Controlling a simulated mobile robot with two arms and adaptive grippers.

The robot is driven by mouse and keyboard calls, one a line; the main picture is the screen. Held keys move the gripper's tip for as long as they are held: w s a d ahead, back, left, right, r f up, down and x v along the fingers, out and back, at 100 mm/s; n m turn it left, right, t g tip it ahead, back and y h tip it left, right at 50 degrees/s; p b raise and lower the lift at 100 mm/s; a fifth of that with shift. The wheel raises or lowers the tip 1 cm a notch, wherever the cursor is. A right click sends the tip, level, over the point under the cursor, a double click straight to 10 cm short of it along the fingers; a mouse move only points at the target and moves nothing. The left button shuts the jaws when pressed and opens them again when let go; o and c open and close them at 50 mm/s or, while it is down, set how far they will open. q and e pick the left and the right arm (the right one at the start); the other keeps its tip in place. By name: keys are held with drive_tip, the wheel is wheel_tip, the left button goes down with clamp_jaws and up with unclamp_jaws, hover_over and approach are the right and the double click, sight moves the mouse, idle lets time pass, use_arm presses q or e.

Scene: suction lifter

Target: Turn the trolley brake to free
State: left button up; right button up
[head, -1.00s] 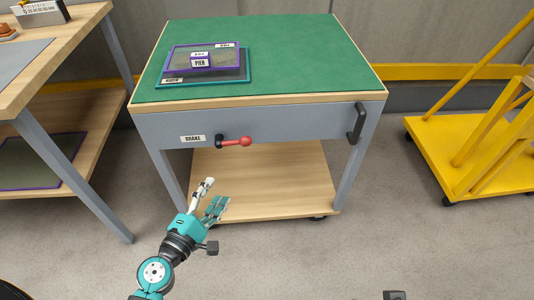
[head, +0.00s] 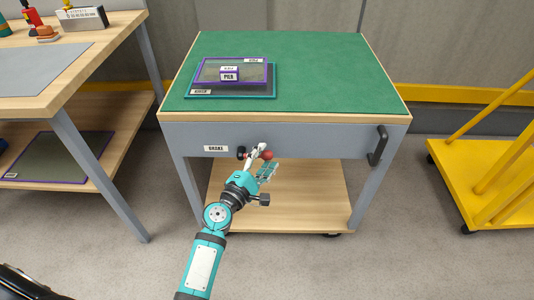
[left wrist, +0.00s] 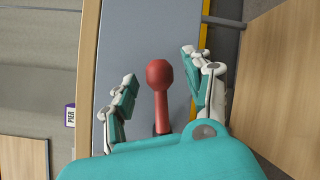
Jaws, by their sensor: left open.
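The trolley (head: 300,132) has a green top and a grey front panel. Its brake lever has a black pivot and a red knob (head: 267,155), and sits on the front panel right of the BRAKE label (head: 216,148). My left gripper (head: 262,160) is open at the lever and partly covers it in the head view. In the left wrist view the red lever (left wrist: 158,76) stands between the two open fingers (left wrist: 160,78), with a visible gap on both sides. My right gripper is not in view.
A black handle (head: 377,146) is at the right of the trolley front. Framed trays (head: 190,93) lie on its top. A wooden bench (head: 110,47) stands at left, a yellow cart (head: 470,178) at right. The floor in front is clear.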

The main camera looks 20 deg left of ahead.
use_arm(q)
drive_tip(key=shift+x, duration=0.95)
clamp_jaws()
drive_tip(key=shift+f, duration=0.15)
